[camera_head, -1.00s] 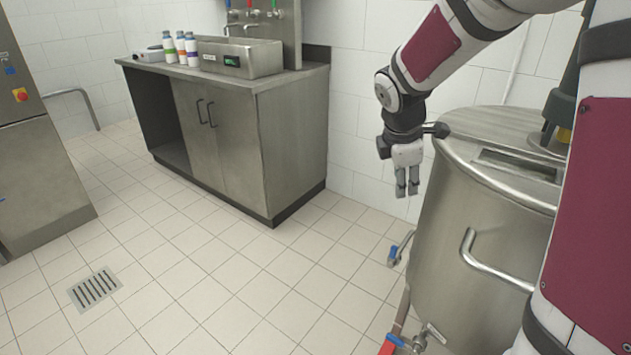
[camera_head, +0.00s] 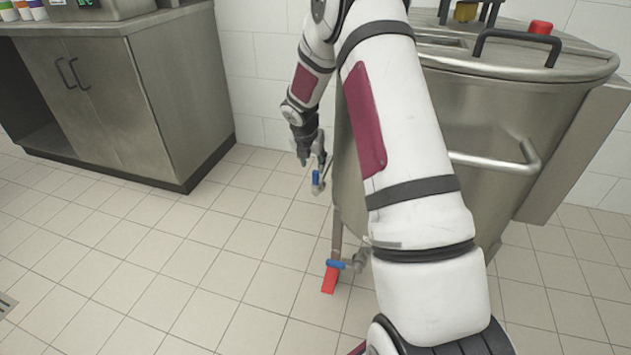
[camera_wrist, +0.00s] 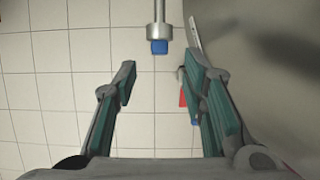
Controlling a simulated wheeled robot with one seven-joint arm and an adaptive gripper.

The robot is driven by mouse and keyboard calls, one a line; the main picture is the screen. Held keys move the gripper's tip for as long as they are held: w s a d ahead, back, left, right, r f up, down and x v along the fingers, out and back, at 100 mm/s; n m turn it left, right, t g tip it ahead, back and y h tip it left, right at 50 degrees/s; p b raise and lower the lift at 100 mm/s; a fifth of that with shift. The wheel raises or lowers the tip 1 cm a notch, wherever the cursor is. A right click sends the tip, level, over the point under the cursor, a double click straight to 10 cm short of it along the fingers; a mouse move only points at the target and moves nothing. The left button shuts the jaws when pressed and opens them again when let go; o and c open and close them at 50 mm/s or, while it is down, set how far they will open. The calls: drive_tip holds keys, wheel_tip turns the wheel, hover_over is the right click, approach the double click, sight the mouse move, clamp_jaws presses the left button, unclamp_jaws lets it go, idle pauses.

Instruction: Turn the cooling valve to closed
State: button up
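A small valve with a blue handle (camera_head: 316,178) sits on a pipe at the left side of the steel tank (camera_head: 500,110). In the wrist view its metal fitting and blue part (camera_wrist: 159,46) show at the top middle, beyond the fingertips and roughly between their lines. My gripper (camera_head: 308,162) is just above and beside this valve; contact cannot be told. In the wrist view my gripper (camera_wrist: 164,85) is open, with nothing between its fingers. A second blue-handled valve (camera_head: 335,264) sits lower, by the tank's front leg. No label shows which is the cooling valve.
A red piece (camera_head: 329,280) is below the lower valve. The tank has a bent side handle (camera_head: 510,160), a black lid handle (camera_head: 515,42) and a red knob (camera_head: 540,27). A steel cabinet (camera_head: 120,95) stands at the left. The tiled floor (camera_head: 170,260) between is clear.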

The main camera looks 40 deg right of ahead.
sight(315, 173)
drive_tip(key=b+x, duration=0.3)
drive_tip(key=x, duration=0.6)
drive_tip(key=shift+w+d+f, duration=0.1)
drive_tip(key=shift+f, duration=0.15)
clamp_jaws()
